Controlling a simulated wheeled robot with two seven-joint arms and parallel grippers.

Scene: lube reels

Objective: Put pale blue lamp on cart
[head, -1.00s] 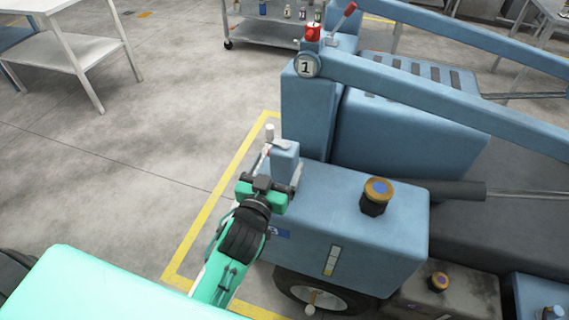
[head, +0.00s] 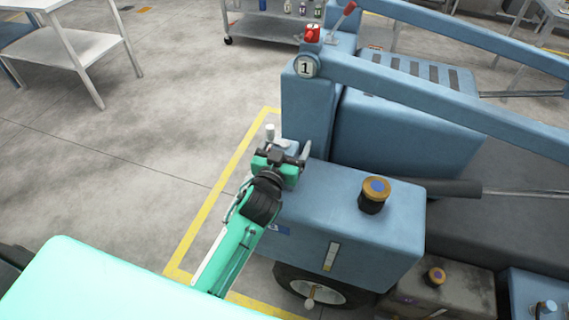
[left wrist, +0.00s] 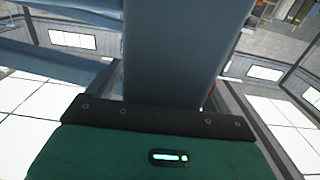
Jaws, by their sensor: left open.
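I cannot make out a pale blue lamp for certain in either view. A grey metal cart (head: 265,25) with bottles on its shelf stands at the back. My left gripper (head: 284,148) is open at the near left corner of the blue machine (head: 345,215), beside its upright post. It hides most of a small blue block there. In the left wrist view a broad blue upright (left wrist: 172,50) rises close in front of my gripper; the fingertips are hidden. My right gripper is not in view.
A red lamp-like part (head: 312,33) tops the machine's post, beside a lever. A white table (head: 85,45) is at the left. Open floor with a yellow line (head: 208,205) lies left of the machine.

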